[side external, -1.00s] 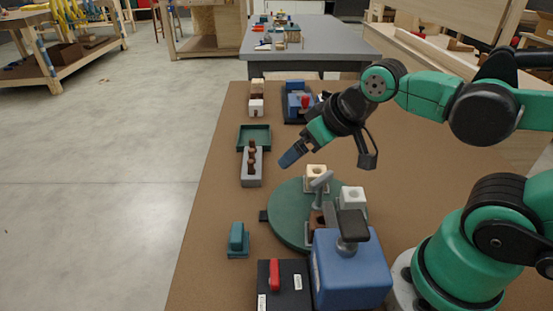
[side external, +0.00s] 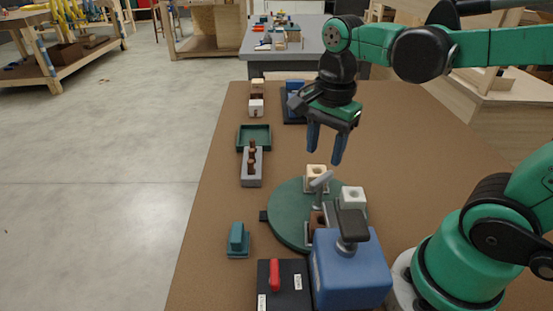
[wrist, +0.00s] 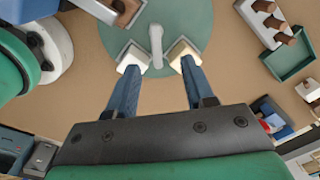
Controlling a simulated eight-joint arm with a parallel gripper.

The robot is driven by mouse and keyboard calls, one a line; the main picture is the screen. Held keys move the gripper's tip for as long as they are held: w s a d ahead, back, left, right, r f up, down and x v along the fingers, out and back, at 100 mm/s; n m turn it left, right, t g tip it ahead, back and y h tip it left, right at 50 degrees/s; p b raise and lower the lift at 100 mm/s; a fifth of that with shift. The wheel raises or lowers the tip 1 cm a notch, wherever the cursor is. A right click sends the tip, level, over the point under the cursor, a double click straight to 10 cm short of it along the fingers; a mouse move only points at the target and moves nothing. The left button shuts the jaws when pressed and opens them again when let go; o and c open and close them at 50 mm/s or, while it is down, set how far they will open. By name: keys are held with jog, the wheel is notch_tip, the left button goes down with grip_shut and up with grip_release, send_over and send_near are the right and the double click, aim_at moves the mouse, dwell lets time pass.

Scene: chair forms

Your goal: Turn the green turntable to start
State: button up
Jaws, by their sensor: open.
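The green turntable (side external: 286,222) is a flat disc on the brown table. A grey bar handle (side external: 320,182) stands on it. Around the handle, the disc carries a cream block (side external: 316,172), a white block (side external: 354,198) and a brown block (side external: 318,221), partly hidden by the blue box. A small black piece (side external: 263,216) sits at the disc's left edge. My gripper (side external: 324,154) is open and empty, pointing down above the far part of the disc. In the wrist view, its fingertips (wrist: 159,66) appear on either side of the handle's near end (wrist: 156,45), apart from it.
A blue box (side external: 350,272) with a black-topped lever and a black box (side external: 285,287) with a red handle stand in front. A teal block (side external: 238,240) is left of the disc. A grey peg holder (side external: 251,178) and green tray (side external: 254,129) lie farther back. The right tabletop is largely clear.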

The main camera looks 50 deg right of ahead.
aim_at(322, 177)
jog(key=shift+f+m, duration=0.15)
jog(key=shift+m, duration=0.45)
jog(key=shift+s+f, duration=0.1)
jog(key=shift+f, duration=2.55)
grip_shut()
